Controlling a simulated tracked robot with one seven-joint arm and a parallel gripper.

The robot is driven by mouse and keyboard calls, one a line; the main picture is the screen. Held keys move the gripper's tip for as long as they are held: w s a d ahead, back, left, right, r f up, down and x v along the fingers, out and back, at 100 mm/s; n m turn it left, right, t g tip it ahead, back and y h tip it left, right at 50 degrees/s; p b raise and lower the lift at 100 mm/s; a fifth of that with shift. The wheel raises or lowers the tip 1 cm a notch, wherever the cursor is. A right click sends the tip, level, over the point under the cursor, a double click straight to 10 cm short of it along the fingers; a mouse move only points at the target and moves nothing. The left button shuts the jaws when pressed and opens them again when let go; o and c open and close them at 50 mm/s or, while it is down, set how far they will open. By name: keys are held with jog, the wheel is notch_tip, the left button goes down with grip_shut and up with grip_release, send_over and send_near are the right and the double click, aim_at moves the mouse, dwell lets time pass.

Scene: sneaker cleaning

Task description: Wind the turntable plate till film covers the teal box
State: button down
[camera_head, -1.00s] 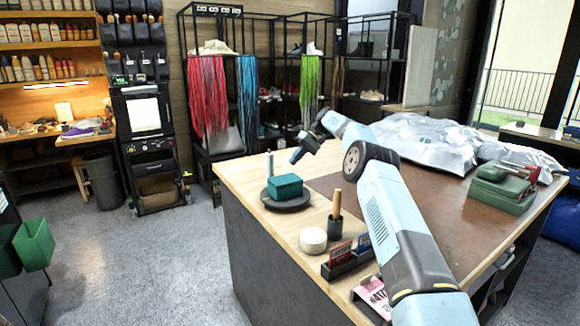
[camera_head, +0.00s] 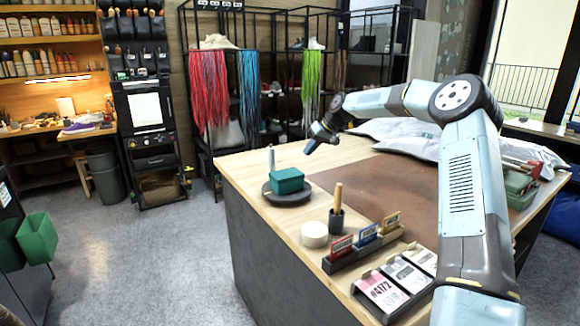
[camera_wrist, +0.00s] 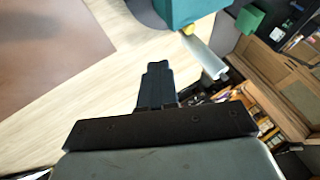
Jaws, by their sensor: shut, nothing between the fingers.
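The teal box (camera_head: 287,180) sits on the dark round turntable plate (camera_head: 274,197) near the far left corner of the table. A thin pale upright roll (camera_head: 271,160) stands just behind the box; I cannot tell whether film runs from it. My gripper (camera_head: 308,151) hangs above the table, behind and to the right of the box, apart from it. In the wrist view its fingers (camera_wrist: 155,80) are shut and empty. The teal box (camera_wrist: 188,10) shows at the top edge, partly cut off, with a pale roll (camera_wrist: 205,58) beside it.
A cream round tin (camera_head: 314,235), a dark cup with a wooden handle (camera_head: 336,218), a card holder (camera_head: 362,246) and price cards (camera_head: 384,290) stand along the near edge. White bags (camera_head: 400,133) lie at the back. The brown mat (camera_head: 375,185) is mostly clear.

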jog(key=x, duration=1)
jog(key=shift+a+f, duration=0.1)
jog(key=shift+f, duration=0.05)
jog(key=shift+s+a, duration=0.2)
jog(key=shift+a, duration=0.35)
jog(key=shift+s+a, duration=0.2)
jog(key=shift+a, duration=0.3)
jog(key=shift+s+a, duration=0.15)
jog(key=shift+a, duration=0.6)
